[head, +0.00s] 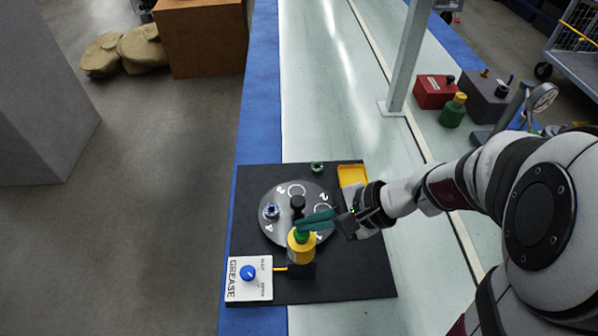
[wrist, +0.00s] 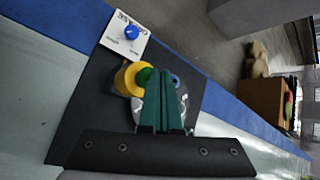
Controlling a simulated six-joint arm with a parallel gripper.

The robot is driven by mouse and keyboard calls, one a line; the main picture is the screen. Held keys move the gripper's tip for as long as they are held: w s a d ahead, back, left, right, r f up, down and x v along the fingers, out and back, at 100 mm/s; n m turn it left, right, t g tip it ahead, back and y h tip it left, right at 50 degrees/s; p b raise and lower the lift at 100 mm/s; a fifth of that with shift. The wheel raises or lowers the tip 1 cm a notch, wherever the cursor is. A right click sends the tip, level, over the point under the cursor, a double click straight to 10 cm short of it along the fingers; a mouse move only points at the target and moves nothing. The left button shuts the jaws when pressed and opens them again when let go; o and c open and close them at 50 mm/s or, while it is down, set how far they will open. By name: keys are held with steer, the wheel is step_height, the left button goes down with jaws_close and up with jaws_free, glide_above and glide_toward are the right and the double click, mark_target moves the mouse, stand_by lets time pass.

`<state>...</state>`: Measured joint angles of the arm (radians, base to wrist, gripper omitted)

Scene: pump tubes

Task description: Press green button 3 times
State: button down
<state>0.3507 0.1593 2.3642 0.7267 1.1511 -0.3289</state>
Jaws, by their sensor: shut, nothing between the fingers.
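The green button (head: 301,237) sits on top of a yellow cylinder (head: 300,250) on the black board. My gripper (head: 308,224) has its teal fingers shut and empty, with the tips right at the button's upper side in the head view. In the wrist view the green button (wrist: 145,76) shows just left of the fingertips (wrist: 165,74), with the yellow cylinder (wrist: 126,79) around and left of it. The fingers hide part of the button. I cannot tell whether they touch it.
A grey numbered disc (head: 266,222) with a black centre knob and a blue-topped fitting lies behind the cylinder. A white GREASE panel (head: 250,286) with a blue knob (head: 247,272) is at front left. A yellow tray (head: 352,174) is at the board's back right.

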steer(key=shift+f, duration=0.35)
stand_by(0.4)
steer(key=shift+r, duration=0.5)
step_height(320, 180, up, 6)
stand_by(0.6)
